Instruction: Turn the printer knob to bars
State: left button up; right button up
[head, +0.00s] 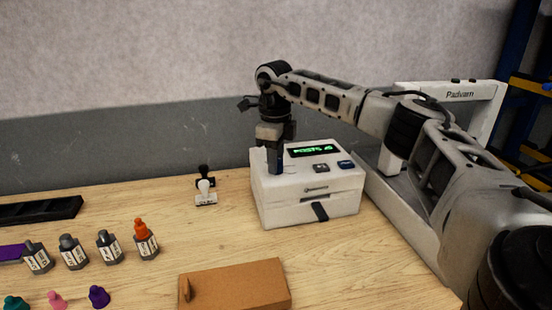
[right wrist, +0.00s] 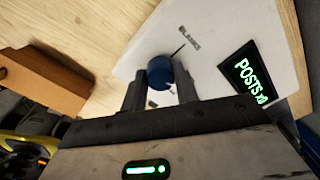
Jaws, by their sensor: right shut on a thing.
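The printer (head: 275,208) is a white box on the wooden table, right of centre in the head view. Its top also shows in the right wrist view (right wrist: 205,60). Its dark display (head: 314,151) reads "POSTS" in green, followed by a character I cannot read surely. My right gripper (head: 276,160) points down over the printer's left top. In the right wrist view its two fingers are shut on the round blue knob (right wrist: 160,70). A thin dark line and a small printed word lie beside the knob. My left gripper is not in view.
Two buttons (head: 321,168) (head: 346,164) sit on the printer top, with a dark tab (head: 320,211) on its front. A stamp (head: 205,188) stands left. A white frame marked "Padvarn" (head: 460,95) stands behind my right arm.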

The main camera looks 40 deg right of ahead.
jog(key=m, duration=0.5)
jog(key=shift+r+m, duration=0.1)
jog(key=shift+m, duration=0.2)
jog(key=m, duration=0.4)
jog(key=shift+w+m, duration=0.1)
jog(key=shift+m, duration=0.3)
jog(key=shift+d, duration=0.1)
jog(key=o, duration=1)
jog(key=r, duration=1.6)
jog(key=shift+w+a, duration=0.1)
jog(key=shift+a, duration=0.25)
jog(key=shift+f, duration=0.1)
